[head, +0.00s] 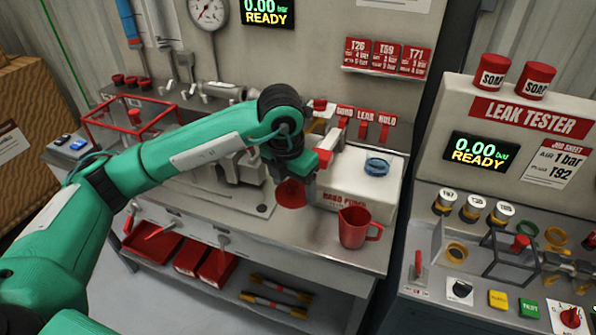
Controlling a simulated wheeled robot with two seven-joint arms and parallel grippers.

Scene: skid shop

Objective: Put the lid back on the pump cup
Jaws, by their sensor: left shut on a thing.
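The white hand pump box (343,188) stands at the right end of the steel bench. A blue ring-shaped cup rim (377,166) sits on its top, open and uncovered. My left gripper (298,182) is left of the box, its jaws shut on a dark red round piece (291,194), which looks like the lid. The piece hangs over the bench, apart from the blue rim. The gripper hides part of it and the back left of the box. My right gripper is out of view.
A red jug (357,229) stands at the bench's front right, close before the pump box. A red wire frame (130,118) is at the left. Red hanging tags (364,123) are behind the pump. The leak tester (505,150) stands across a gap at the right.

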